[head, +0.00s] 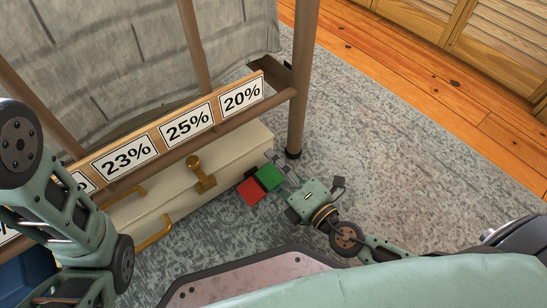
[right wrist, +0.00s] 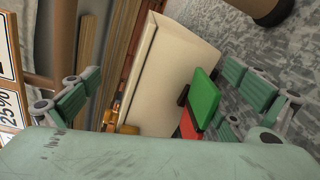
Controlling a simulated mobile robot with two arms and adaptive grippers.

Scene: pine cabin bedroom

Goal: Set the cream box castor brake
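The cream box (head: 222,165) sits low under a wooden rail, and it fills the middle of the right wrist view (right wrist: 165,75). At its right end, near the floor, is a castor brake with a green pedal (head: 269,177) and a red pedal (head: 250,191). The right wrist view shows the green pedal (right wrist: 203,97) and part of the red one (right wrist: 188,124). My right gripper (head: 302,181) is low over the rug beside the green pedal. Its fingers are spread wide and hold nothing. My left arm is at the left edge; its gripper is not visible.
The rail bears percentage labels (head: 188,125) above the box. A wooden post (head: 302,75) stands right behind the brake. A brass latch (head: 201,175) and handles (head: 155,236) are on the box front. Open grey rug (head: 400,160) lies to the right.

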